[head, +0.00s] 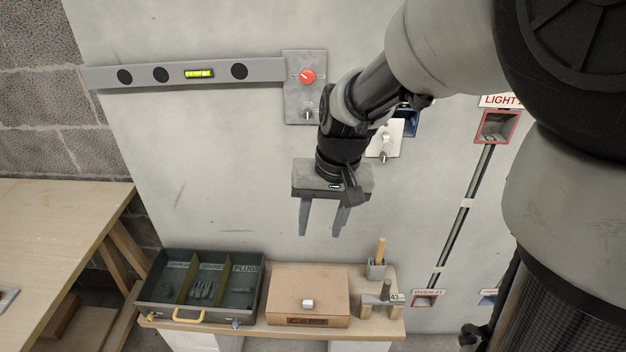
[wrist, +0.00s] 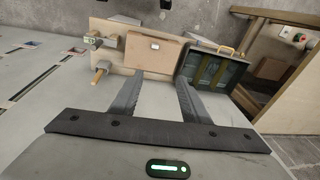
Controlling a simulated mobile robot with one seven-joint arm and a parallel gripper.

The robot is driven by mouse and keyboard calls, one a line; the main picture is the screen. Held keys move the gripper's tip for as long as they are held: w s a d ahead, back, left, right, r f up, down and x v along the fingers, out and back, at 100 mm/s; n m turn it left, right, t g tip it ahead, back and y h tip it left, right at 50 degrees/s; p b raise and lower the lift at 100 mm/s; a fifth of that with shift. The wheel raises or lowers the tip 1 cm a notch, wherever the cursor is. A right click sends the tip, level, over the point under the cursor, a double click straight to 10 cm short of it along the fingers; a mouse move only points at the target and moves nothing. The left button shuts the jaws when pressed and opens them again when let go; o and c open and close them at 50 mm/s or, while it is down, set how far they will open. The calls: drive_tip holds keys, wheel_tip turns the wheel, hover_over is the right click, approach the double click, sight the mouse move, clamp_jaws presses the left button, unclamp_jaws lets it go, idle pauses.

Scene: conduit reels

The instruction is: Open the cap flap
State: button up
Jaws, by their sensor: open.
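My gripper (head: 320,225) is open and empty, pointing down in front of the grey panel above the shelf. In the wrist view its two fingers (wrist: 158,92) stand apart with nothing between them. A blue fitting (head: 409,122) shows partly behind my arm, beside a white plate (head: 385,142) with a small toggle. I cannot tell whether it is the cap flap; my arm hides much of it. A brown box (head: 308,283) with a pale knob and dark label lies on the shelf below my gripper. It also shows in the wrist view (wrist: 152,50).
A green divided tray (head: 257,290) with a yellow handle stands left of the box. A hammer-like tool (head: 380,297) and a wooden-handled tool (head: 381,248) are at right. A red knob plate (head: 305,95) and a level (head: 140,75) are on the panel. A red-framed socket (head: 497,127) is at right.

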drive_tip(key=shift+s+r, duration=0.1)
drive_tip(key=shift+r, duration=0.05)
drive_tip(key=s+d+r+t+p, duration=0.1)
drive_tip(key=s+d+r+p, duration=0.25)
drive_tip(key=r, duration=0.45)
drive_tip(key=s+d+r+t+h+p, duration=0.1)
drive_tip(key=s+d+r+t+p, duration=0.1)
drive_tip(key=s+r+p, duration=0.4)
drive_tip(key=s+d+r+t+p, duration=0.1)
drive_tip(key=s+d+r+p, duration=0.15)
drive_tip(key=r, duration=0.65)
drive_tip(key=m+g+b, duration=0.1)
drive_tip(key=g+b, duration=0.4)
drive_tip(key=b, duration=1.1)
hover_over(308, 301)
wheel_tip(308, 301, down, 40)
wheel_tip(308, 301, down, 18)
drive_tip(key=b, duration=0.4)
drive_tip(key=shift+r, duration=0.1)
clamp_jaws()
